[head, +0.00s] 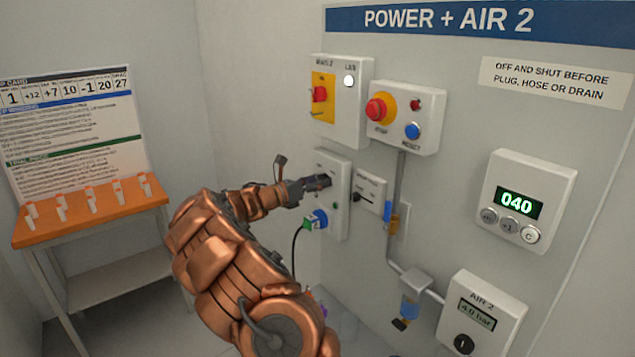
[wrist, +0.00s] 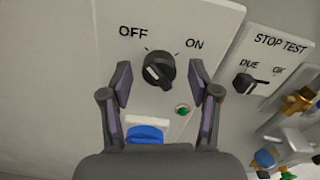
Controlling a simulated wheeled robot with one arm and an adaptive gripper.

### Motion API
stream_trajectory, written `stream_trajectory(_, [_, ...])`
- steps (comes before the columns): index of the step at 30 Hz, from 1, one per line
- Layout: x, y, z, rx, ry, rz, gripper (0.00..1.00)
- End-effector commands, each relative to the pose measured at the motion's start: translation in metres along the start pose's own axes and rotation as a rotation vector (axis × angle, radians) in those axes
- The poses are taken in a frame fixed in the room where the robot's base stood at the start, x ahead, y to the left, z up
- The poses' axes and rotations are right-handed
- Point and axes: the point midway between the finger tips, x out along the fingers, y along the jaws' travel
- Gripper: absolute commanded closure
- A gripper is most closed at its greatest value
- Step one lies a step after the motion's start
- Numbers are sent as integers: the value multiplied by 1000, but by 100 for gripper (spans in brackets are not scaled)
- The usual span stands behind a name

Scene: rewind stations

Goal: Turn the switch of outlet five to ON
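The outlet's black rotary switch (wrist: 159,70) sits on a white box (head: 335,222), below the printed words OFF and ON in the wrist view. A pale mark shows on the left part of its knob; I cannot tell for sure which word it points to. My gripper (head: 318,183) is in front of the upper part of this box. In the wrist view my gripper (wrist: 161,82) is open, one finger left and one right of the knob, with gaps on both sides. In the head view my gripper hides the switch. No outlet number is readable.
A green lamp (wrist: 182,110) and a blue socket cover (wrist: 146,134) lie below the switch. A STOP TEST switch (wrist: 258,83) is close on the right. Above are a red-yellow isolator (head: 321,96) and a stop button box (head: 405,118). A cable hangs below the outlet.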

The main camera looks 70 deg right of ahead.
Motion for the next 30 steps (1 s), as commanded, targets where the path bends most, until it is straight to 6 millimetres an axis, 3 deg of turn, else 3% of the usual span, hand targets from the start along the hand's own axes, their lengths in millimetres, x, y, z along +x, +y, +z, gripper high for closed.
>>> stream_trajectory(2, [0, 0, 0, 0, 0, 0, 47])
stream_trajectory(17, [0, 0, 0, 0, 1, -1, 98])
stream_trajectory(30, [0, 1, -5, 109, 1, -1, 98])
